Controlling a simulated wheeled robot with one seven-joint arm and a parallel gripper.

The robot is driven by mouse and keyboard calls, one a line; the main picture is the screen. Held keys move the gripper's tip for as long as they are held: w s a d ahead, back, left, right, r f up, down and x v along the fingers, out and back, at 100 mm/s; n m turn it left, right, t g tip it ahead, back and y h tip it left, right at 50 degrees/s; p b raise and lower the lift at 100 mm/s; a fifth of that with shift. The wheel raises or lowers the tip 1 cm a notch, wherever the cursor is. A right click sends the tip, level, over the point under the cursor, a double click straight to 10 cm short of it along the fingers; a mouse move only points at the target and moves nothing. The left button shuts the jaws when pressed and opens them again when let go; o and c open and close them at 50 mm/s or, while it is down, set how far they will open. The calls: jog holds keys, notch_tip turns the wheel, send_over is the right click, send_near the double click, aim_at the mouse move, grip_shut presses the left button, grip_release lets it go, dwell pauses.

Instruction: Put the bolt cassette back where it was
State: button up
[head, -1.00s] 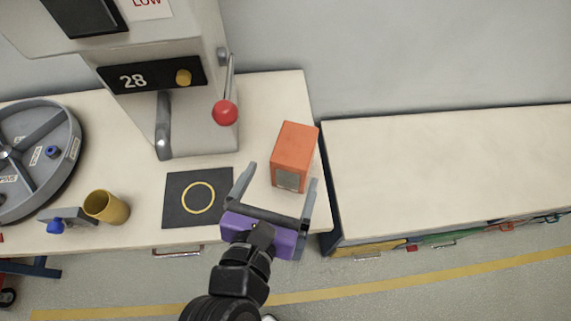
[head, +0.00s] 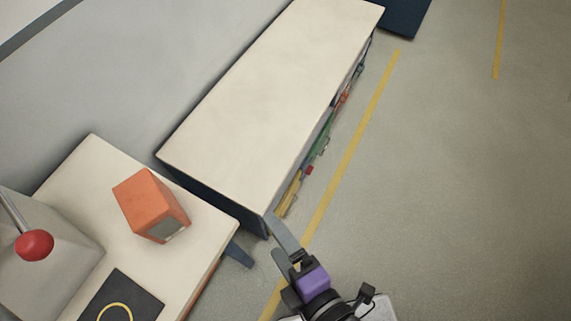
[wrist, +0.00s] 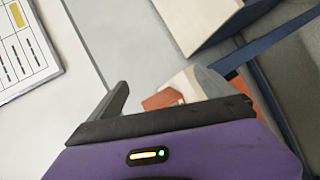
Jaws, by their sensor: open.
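An orange box (head: 150,205) with a grey window on its side stands on the near bench top at left in the head view. It may be the bolt cassette; I see no label on it. My gripper (head: 284,234) is open and apart from the box, to its right, beyond the bench edge and by the near corner of the long bench.
A black mat (head: 108,300) with a yellow ring lies on the near bench (head: 195,225), beside a grey machine with a red-knobbed lever (head: 34,245). The long bench (head: 270,85) has a bare top and coloured items along its front. The floor at right is open.

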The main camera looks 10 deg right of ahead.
jog(key=s+d+r+m+t+h, duration=0.1)
jog(key=s+d+r+m+h, duration=0.1)
jog(key=s+d+m, duration=0.3)
jog(key=s+d+r+m+t+h, duration=0.1)
jog(key=s+d+r+m+h, duration=0.2)
jog(key=d+m, duration=1)
jog(key=s+r+m, duration=0.1)
jog(key=s+m, duration=0.1)
jog(key=shift+d+m, duration=0.2)
jog(key=shift+m, duration=0.1)
